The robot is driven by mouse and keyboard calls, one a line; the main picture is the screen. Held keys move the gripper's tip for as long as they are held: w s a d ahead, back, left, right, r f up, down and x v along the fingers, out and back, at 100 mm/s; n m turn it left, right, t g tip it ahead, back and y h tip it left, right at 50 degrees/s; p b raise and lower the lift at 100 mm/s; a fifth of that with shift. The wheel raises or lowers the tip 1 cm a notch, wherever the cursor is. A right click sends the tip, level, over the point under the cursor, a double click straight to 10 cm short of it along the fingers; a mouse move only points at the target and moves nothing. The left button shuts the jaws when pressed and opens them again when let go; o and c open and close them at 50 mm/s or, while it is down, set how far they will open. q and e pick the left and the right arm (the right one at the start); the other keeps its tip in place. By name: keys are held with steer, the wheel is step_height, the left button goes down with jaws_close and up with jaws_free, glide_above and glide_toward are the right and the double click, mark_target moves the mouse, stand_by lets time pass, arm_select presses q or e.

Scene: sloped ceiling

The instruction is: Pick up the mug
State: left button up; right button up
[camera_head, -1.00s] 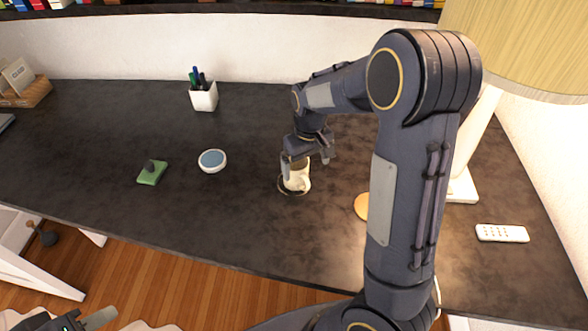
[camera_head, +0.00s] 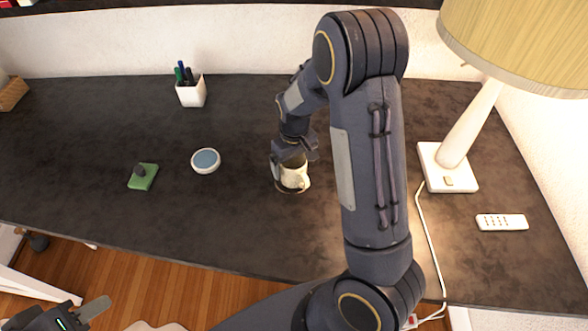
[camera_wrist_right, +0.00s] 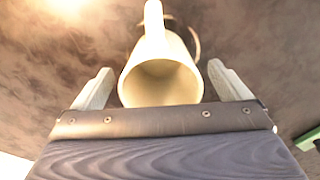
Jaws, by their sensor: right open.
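A cream-white mug (camera_head: 296,181) stands upright on the dark desk, on a dark round coaster (camera_head: 291,191) with a lighter rim. My right gripper (camera_head: 293,166) is over the mug from above and hides part of its rim. In the right wrist view, the mug (camera_wrist_right: 156,48) lies between the two spread fingers of my right gripper (camera_wrist_right: 160,74), with its handle pointing to the top of the picture. The fingers show gaps beside the mug. My left gripper (camera_head: 62,316) is at the bottom left, away from the desk and partly cut off.
A blue-topped round dish (camera_head: 206,160), a green block with a dark knob (camera_head: 143,178) and a white pen cup (camera_head: 191,94) stand left of the mug. A lamp (camera_head: 462,150) and a white remote (camera_head: 502,222) are at the right. The front middle of the desk is clear.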

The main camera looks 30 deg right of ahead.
steer(key=shift+f, duration=0.85)
steer(key=shift+c, duration=0.5)
steer(key=shift+r, duration=0.1)
steer(key=c, duration=1.2)
steer(key=shift+o, duration=0.2)
